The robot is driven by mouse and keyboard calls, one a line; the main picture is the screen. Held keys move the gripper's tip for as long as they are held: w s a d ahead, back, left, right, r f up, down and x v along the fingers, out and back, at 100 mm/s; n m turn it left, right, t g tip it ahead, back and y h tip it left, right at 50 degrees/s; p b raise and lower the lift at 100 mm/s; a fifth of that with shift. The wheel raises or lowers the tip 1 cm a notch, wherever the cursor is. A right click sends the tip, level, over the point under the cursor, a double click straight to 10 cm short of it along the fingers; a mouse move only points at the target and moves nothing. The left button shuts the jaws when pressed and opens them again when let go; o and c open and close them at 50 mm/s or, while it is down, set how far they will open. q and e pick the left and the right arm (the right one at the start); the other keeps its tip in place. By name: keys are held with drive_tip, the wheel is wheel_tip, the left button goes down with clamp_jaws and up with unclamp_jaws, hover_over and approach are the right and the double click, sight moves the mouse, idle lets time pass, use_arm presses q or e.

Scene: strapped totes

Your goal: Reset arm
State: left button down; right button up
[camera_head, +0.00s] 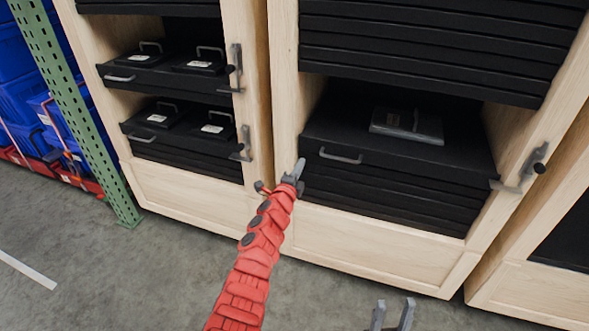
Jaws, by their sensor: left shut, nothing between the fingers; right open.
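My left gripper (299,167), at the end of my red arm, is shut and empty. In the picture it overlaps the left edge of the right cabinet's open bay, close to a black drawer (398,152); I cannot tell whether it touches the cabinet. My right gripper (393,306) shows only its two grey fingers at the bottom edge. They stand apart, open and empty, over the floor; the rest of that arm is out of view.
Wooden cabinets (371,245) hold black drawers with grey handles (340,156) and side latches (525,170). A dark flat case (407,125) lies on the right drawer. Cases with handles (199,66) sit in the left cabinet. A green post (68,94) and blue totes (22,95) stand left. The grey floor (115,275) is clear.

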use_arm(q)
drive_tip(key=shift+p+v, duration=1)
drive_tip(key=shift+v, duration=1.5)
